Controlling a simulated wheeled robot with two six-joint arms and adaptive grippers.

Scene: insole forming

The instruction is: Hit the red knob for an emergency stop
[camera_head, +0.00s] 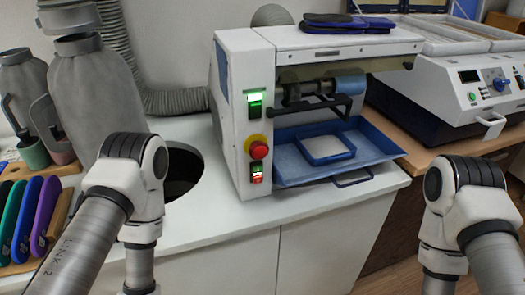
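The red knob (259,150) sits on a yellow base on the front left panel of the white forming machine (236,160). A lit green switch (255,104) is above the knob, and a small red switch (256,174) is below it. My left arm comes in at the lower left and my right arm at the lower right. Both arms bend down out of the bottom of the picture, so neither gripper shows. Both arms are apart from the knob and the machine. The knob is in full view, with nothing in front of it.
A blue tray (375,141) juts from the machine's front. Dark insoles (345,23) lie on top of it. Grey canisters (95,85) and colored insoles in a rack (42,213) stand at left. A round dark hole (184,170) opens in the white counter (225,222). Another machine (450,90) stands at right.

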